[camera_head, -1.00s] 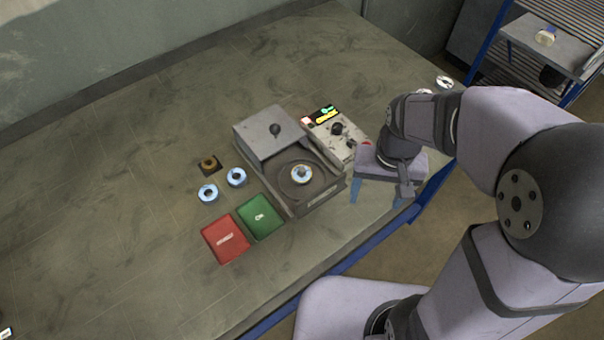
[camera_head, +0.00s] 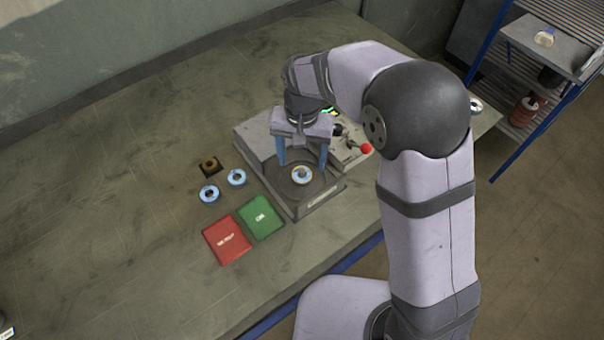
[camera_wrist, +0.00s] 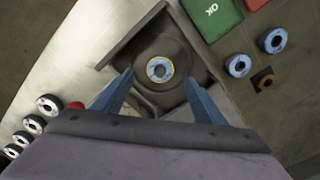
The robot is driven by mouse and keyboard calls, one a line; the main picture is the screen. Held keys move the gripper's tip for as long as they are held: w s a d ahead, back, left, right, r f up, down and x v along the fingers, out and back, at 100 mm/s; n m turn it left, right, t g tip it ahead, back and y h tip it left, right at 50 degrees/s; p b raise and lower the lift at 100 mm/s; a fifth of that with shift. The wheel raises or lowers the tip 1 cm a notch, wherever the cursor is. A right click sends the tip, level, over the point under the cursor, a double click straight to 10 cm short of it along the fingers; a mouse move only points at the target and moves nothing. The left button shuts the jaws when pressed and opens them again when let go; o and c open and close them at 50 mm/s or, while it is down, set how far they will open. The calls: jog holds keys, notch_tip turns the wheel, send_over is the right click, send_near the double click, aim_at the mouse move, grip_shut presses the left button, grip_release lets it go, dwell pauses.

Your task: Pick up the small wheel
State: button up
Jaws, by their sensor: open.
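A small blue-and-white wheel (camera_head: 302,174) lies flat on the round dark plate of the grey machine (camera_head: 315,197). In the wrist view the wheel (camera_wrist: 160,70) is whole and unhidden, ahead of the fingertips and between their lines. My gripper (camera_head: 303,166) is open, with its two blue fingers pointing down over the machine. In the wrist view the gripper's fingers (camera_wrist: 160,75) are spread wide and empty. How high the fingertips are above the plate I cannot tell exactly.
Two more blue wheels (camera_head: 237,177) and a brown one on a dark square (camera_head: 209,165) lie left of the machine. A red tray (camera_head: 227,239) and a green tray (camera_head: 260,217) sit in front. Several wheels (camera_wrist: 33,124) stand in a row at the wrist view's left.

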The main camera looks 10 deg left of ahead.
aim_at(302, 170)
jog(key=shift+s+f+p, duration=0.15)
jog(key=shift+f+p, duration=1.1)
jog(key=shift+f, duration=1.6)
jog(key=shift+c, duration=0.5)
jog(key=c, duration=1.1)
jog(key=shift+r, duration=0.15)
